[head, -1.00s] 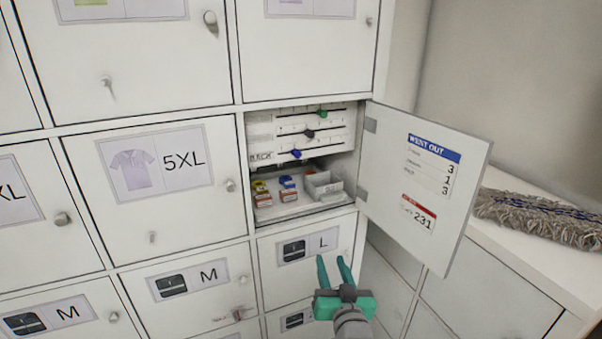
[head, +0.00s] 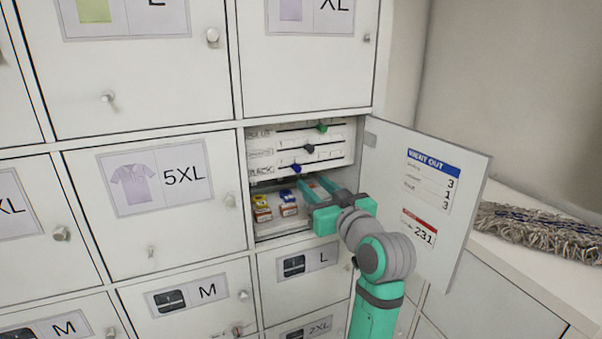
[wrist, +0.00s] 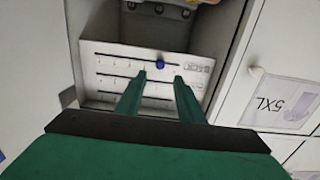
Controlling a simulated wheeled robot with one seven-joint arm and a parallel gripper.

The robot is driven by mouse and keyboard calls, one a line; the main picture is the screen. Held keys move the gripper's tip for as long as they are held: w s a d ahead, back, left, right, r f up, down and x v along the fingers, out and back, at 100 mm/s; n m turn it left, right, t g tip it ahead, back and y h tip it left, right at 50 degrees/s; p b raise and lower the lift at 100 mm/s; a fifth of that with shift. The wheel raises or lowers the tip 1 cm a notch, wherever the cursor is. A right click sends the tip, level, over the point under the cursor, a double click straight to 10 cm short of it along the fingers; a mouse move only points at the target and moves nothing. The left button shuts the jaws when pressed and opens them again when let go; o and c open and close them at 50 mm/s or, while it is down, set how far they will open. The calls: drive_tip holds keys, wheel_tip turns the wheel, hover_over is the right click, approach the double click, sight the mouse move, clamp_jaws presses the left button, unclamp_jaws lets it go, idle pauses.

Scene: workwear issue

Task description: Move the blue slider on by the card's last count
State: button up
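The blue slider (head: 296,168) is a small knob on the lowest slot of the white panel (head: 265,150) inside the open locker. In the wrist view, which looks upside down, the blue slider (wrist: 160,64) sits just beyond and between the fingertips. My gripper (head: 314,184) reaches into the compartment just below and right of the knob. Its fingers (wrist: 159,76) are apart and empty, not visibly touching the knob. The card (head: 433,178) on the open door is headed "WENT OUT", with counts 3, 1 and 3 from top to bottom.
A green slider (head: 322,127) and a dark slider (head: 309,148) sit on the slots above. Small boxes (head: 262,207) stand on the compartment floor below. The open door (head: 385,180) stands to the right of my gripper. A red-headed label (head: 419,227) reads 231.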

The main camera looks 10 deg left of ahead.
sight(299, 170)
drive_tip(key=x, duration=0.9)
drive_tip(key=shift+s, duration=0.1)
clamp_jaws()
